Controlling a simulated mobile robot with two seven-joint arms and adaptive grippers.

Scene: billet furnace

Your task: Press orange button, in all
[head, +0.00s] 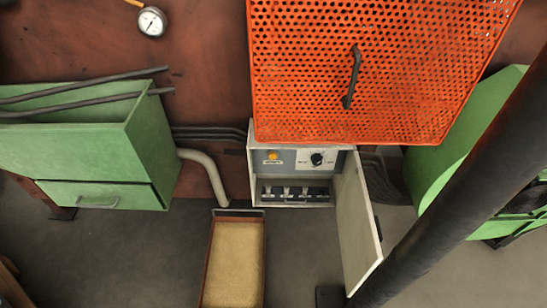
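A small round orange button (273,156) sits at the left of the grey panel inside an open control box (251,178). The box stands below the orange perforated guard (380,70), near the middle of the head view. The button's face is unobstructed in this view. Whether it is pressed in cannot be told. Neither of my grippers is in view.
The box door (356,225) hangs open to the right. A black knob (317,159) is right of the button. A tray (233,262) lies in front, green bins (90,165) stand left, and a thick dark bar (470,170) crosses the right side.

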